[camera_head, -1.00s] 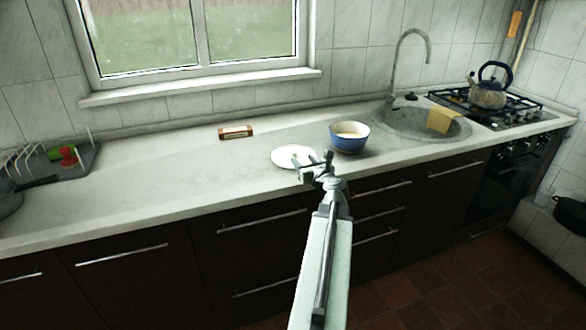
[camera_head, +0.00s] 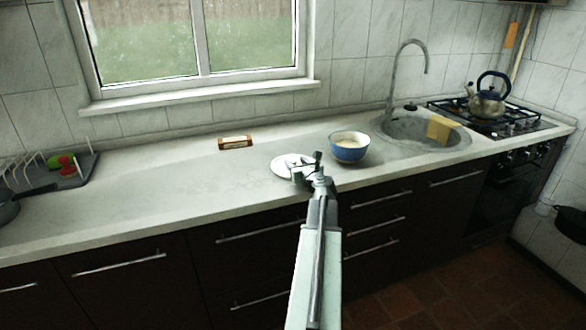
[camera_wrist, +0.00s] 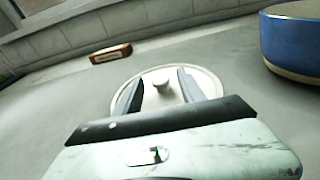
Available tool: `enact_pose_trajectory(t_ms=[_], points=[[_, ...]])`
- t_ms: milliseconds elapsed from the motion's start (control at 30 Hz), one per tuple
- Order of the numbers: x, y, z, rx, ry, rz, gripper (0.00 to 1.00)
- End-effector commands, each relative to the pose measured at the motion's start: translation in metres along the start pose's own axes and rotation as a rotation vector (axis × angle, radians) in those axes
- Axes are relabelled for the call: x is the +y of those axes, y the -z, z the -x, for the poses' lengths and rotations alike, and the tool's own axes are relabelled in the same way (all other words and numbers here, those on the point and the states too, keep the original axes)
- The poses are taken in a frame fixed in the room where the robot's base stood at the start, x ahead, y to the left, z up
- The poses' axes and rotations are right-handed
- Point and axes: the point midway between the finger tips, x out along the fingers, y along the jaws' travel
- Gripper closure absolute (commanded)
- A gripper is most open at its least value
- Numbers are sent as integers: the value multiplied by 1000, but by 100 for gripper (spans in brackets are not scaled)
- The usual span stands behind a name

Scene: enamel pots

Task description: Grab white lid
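The white lid (camera_head: 284,164) lies flat on the countertop, left of the blue pot. In the wrist view the lid (camera_wrist: 207,80) is a pale disc with a small knob (camera_wrist: 161,86) at its middle. My gripper (camera_head: 306,165) is over the lid's right side in the head view. In the wrist view my gripper (camera_wrist: 158,84) is open, with one dark finger on each side of the knob and a gap to it on both sides. Part of the lid is hidden behind the gripper. I cannot tell how high the fingertips are above the lid.
A blue pot (camera_head: 349,149) with a pale inside stands close on the right. A small brown box (camera_head: 235,142) lies behind, near the wall. A dish rack (camera_head: 72,172) is at far left. The sink (camera_head: 400,132) and a kettle (camera_head: 487,105) are at right.

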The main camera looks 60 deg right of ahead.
Motion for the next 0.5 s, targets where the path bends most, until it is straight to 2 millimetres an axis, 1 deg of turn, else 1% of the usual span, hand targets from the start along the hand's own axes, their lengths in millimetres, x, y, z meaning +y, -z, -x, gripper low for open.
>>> enact_pose_trajectory(t_ms=[33,133,167,500], points=[[0,0,0,0,0,0,70],[0,0,0,0,-1,0,98],[0,0,0,0,-1,0,100],[1,-3,0,0,-2,0,100]])
